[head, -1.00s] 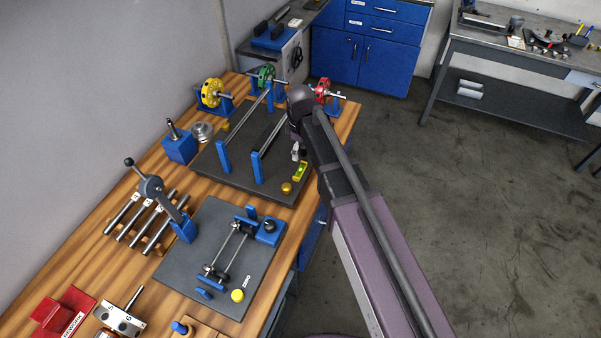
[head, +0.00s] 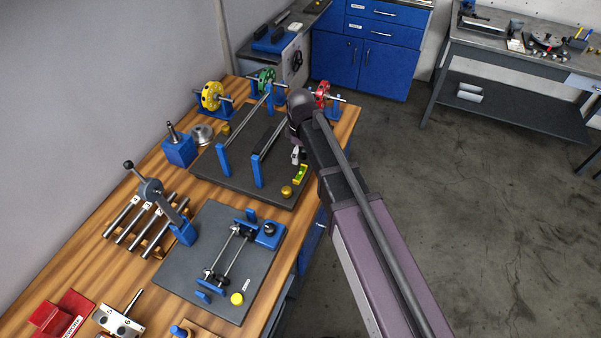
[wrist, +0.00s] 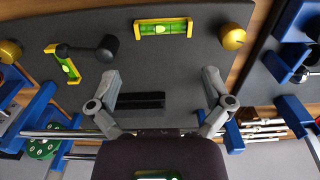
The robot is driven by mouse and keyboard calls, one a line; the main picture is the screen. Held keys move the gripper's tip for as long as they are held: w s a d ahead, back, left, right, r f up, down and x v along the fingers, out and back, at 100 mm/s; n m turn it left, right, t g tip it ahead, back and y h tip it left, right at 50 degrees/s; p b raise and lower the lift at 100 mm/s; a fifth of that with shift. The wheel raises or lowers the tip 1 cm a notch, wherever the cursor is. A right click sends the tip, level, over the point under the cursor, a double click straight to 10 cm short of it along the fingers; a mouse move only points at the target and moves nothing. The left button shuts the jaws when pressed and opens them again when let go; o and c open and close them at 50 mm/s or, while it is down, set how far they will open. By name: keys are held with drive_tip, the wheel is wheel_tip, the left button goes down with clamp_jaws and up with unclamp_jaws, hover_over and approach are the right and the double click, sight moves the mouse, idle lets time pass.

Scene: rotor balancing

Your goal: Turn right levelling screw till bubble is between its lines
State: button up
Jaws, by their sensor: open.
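The dark balancing-stand plate (head: 222,178) lies on the bench. One brass levelling screw (head: 287,191) is at its front corner; it also shows upper right in the wrist view (wrist: 232,36). Another brass screw (wrist: 10,50) is at the left edge of the wrist view. I cannot tell which is the right one. A yellow level with a green vial (wrist: 163,28) lies near the plate's edge, and a second level (wrist: 68,65) is to its left. Their bubbles are too small to judge against the lines. My gripper (wrist: 160,78) is open and empty above the plate, apart from both screws.
A black-knobbed lever (wrist: 95,48) stands beside the second level. Blue posts and shiny rails (head: 265,150) rise from the plate. Yellow, green and red wheels (head: 211,96) stand behind. A second plate (head: 215,225) with a yellow knob lies in front. Floor at right is free.

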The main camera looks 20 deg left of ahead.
drive_tip(key=shift+r, duration=0.15)
wheel_tip(320, 180, up, 10)
drive_tip(key=p, duration=1)
idle(0.3)
drive_tip(key=shift+f, duration=0.2)
idle(0.4)
drive_tip(key=s+d+f+m+b, duration=0.2)
drive_tip(key=d+m, duration=0.3)
drive_tip(key=d, duration=0.7)
drive_tip(key=s+d+f+m+b, duration=0.2)
drive_tip(key=d+m, duration=0.4)
drive_tip(key=d, duration=0.7)
drive_tip(key=s+d+f+m+b, duration=0.2)
drive_tip(key=d+f+m+b, duration=0.2)
drive_tip(key=d, duration=0.9)
drive_tip(key=shift+s+m, duration=0.3)
drive_tip(key=shift+m, duration=0.8)
drive_tip(key=shift+d, duration=0.1)
drive_tip(key=c, duration=0.6)
drive_tip(key=shift+s+f, duration=0.1)
drive_tip(key=shift+s, duration=0.1)
